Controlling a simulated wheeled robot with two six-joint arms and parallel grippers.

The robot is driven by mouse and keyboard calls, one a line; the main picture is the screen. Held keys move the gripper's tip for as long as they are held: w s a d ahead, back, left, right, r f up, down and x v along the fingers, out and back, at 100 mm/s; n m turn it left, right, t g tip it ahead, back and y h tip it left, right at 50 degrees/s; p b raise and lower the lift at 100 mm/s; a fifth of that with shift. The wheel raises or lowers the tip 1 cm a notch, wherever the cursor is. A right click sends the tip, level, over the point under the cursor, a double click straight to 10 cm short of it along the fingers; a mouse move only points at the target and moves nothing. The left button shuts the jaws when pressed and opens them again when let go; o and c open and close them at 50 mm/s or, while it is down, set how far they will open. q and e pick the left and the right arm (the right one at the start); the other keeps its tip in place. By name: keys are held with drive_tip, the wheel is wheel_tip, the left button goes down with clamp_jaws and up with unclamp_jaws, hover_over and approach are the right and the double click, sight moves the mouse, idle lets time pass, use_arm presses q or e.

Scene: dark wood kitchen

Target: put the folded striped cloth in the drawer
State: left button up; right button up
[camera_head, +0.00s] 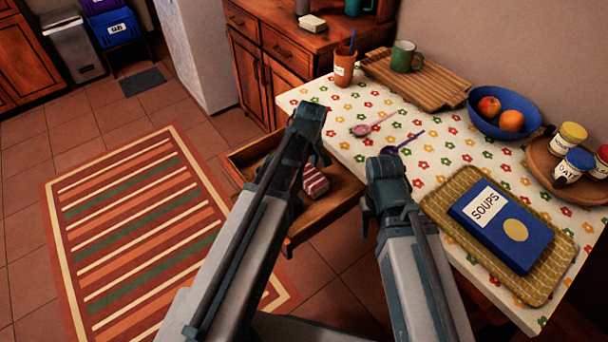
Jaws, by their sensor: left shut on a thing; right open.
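The folded striped cloth (316,182), red and white, shows over the inside of the open wooden drawer (346,187). My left gripper (318,160) points down and is shut on the cloth. My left arm hides part of the drawer and the cloth's left side. I cannot tell whether the cloth touches the drawer floor. My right gripper (370,215) is open, beside the table edge, right of the drawer; its fingers are mostly hidden by my own arm.
The flowered table (440,150) holds a blue soups box (497,225) on a yellow mat (452,198), pink (366,129) and purple (396,147) spoons, a blue fruit bowl (485,124), a wooden board (432,88) and a tray of jars (545,170). Floor left of the drawer has a striped rug (130,235).

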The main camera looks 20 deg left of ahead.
sight(307, 172)
use_arm(q)
drive_tip(key=shift+f, duration=0.15)
drive_tip(key=o, duration=1.3)
wheel_tip(307, 172, up, 12)
drive_tip(key=d+p, duration=0.1)
drive_tip(key=p, duration=1.1)
drive_tip(key=s+d+m, duration=0.3)
drive_tip(key=s+m, duration=0.1)
drive_tip(key=m, duration=0.1)
drive_tip(key=s+d+m, duration=0.3)
drive_tip(key=s+m, duration=0.1)
drive_tip(key=s, duration=0.1)
drive_tip(key=s+d+m+g, duration=0.1)
drive_tip(key=s+d+m, duration=0.2)
drive_tip(key=s+m, duration=0.2)
drive_tip(key=shift+s+d+m, duration=0.15)
drive_tip(key=shift+d+m, duration=0.1)
drive_tip(key=shift+m, duration=0.05)
